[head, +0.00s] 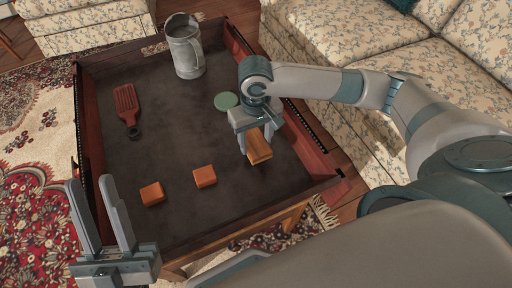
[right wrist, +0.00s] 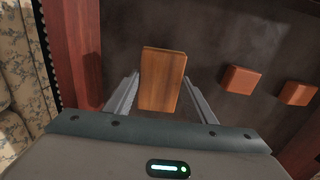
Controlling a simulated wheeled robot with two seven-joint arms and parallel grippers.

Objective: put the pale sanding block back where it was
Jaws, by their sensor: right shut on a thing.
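The pale sanding block (head: 259,151) is a yellowish-brown wooden block, lighter than the other blocks. My right gripper (head: 256,140) is shut on it near the right side of the dark tray-like table top (head: 170,110). In the right wrist view the block (right wrist: 162,78) sits between the two fingers and points away from the camera. It looks held over the surface; the gap below it is hard to judge. My left gripper (head: 92,184) is open and empty at the front left corner, fingers pointing up.
Two orange-brown blocks (head: 152,194) (head: 204,176) lie at the front of the table top. A green disc (head: 226,101) lies behind my right gripper. A grey metal pitcher (head: 185,48) stands at the back, and a red-brown paddle-like tool (head: 126,106) lies left. Raised wooden walls edge the sides. The middle is clear.

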